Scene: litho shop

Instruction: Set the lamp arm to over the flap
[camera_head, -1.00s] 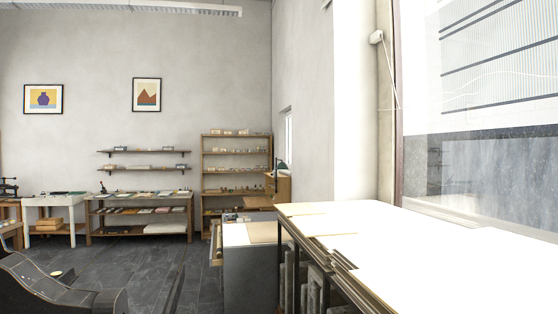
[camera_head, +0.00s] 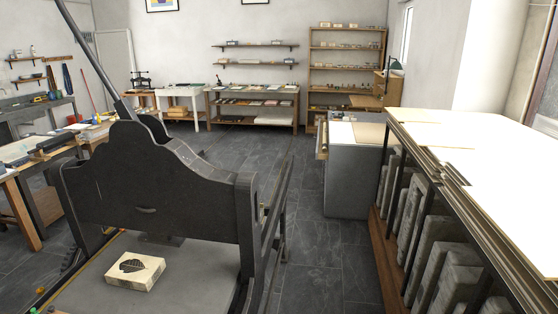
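A small lamp with a dark green shade (camera_head: 395,66) shows far off at the back right, at the top of a wooden desk cabinet (camera_head: 388,84). A flat wooden flap (camera_head: 366,102) sticks out to the left from the cabinet, lower down. The lamp's shade appears above the cabinet, to the right of most of the flap. The lamp's arm is too small to make out. Neither of my grippers is in view.
A large dark press (camera_head: 155,190) with a stone (camera_head: 135,271) on its bed fills the near left. A grey cabinet (camera_head: 352,175) and a long rack with stones (camera_head: 420,220) stand on the right. Dark floor (camera_head: 300,215) is clear between press and rack.

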